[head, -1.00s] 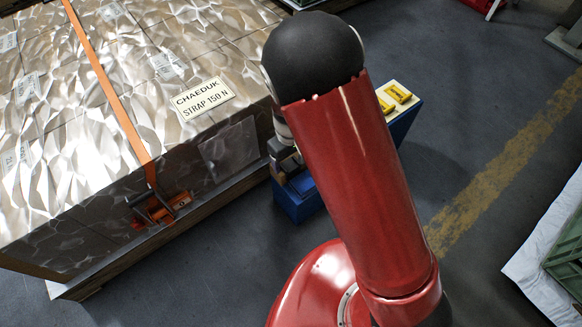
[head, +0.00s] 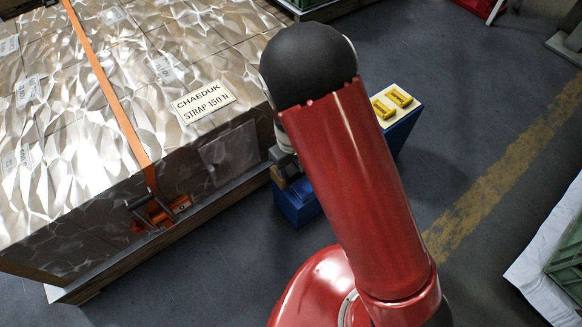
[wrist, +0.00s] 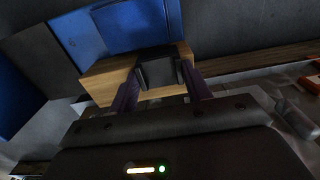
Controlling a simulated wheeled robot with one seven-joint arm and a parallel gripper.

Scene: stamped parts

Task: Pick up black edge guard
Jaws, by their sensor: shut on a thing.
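The black edge guard (wrist: 158,72) shows in the wrist view as a dark, bent piece between the two fingers of my gripper (wrist: 160,90). My gripper is shut on it. A tan, wood-like block (wrist: 105,80) lies directly behind the guard; I cannot tell whether they touch. In the head view my gripper (head: 283,163) is small and partly hidden by my red arm, beside the blue box and close to the load's near corner. The guard cannot be made out clearly there.
A blue box (head: 296,208) stands on the floor under my gripper. The strapped metal load (head: 90,120) with an orange strap (head: 108,85) fills the left.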

